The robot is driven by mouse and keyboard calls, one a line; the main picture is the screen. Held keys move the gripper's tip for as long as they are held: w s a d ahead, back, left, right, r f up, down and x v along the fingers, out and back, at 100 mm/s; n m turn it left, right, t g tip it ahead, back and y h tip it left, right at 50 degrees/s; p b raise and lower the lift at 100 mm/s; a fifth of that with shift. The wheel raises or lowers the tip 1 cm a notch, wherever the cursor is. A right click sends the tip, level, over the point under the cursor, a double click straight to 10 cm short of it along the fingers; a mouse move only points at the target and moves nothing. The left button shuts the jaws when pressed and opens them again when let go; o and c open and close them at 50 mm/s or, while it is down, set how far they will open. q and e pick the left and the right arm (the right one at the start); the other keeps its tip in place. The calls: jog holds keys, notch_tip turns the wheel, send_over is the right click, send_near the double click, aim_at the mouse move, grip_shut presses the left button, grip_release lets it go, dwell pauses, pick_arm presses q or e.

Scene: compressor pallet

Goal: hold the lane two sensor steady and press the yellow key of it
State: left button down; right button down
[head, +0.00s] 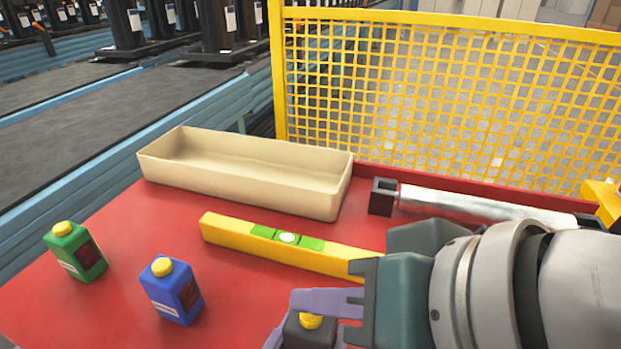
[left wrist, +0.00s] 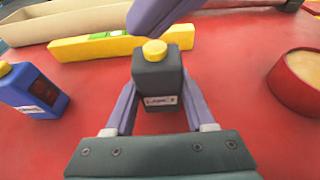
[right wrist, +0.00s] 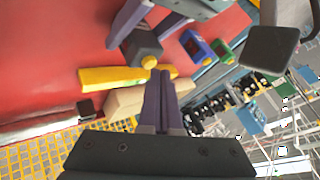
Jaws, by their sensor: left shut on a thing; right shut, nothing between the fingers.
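The dark grey sensor (left wrist: 157,84) stands upright, with a round yellow key (left wrist: 154,50) on top and a small white label whose text is hard to read. My left gripper (left wrist: 157,100) is shut on its sides. In the head view the sensor (head: 300,334) is at the bottom edge, partly hidden by my right gripper (head: 298,299). My right gripper is shut and empty. Its purple fingertips show just above the key in the left wrist view, apparently with a small gap. In the right wrist view the fingertips (right wrist: 161,70) are right beside the key (right wrist: 149,62).
A blue bottle-like sensor (head: 172,291) and a green one (head: 75,252) stand left on the red table. A yellow level (head: 340,261), a beige tray (head: 240,181) and a silver cylinder (head: 480,206) lie behind. A red round container (left wrist: 298,82) is at right in the left wrist view.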

aim_at(319, 330)
jog(key=shift+r, duration=0.45)
jog(key=shift+r, duration=2.5)
pick_arm(q)
jog(key=shift+c, duration=0.8)
grip_release()
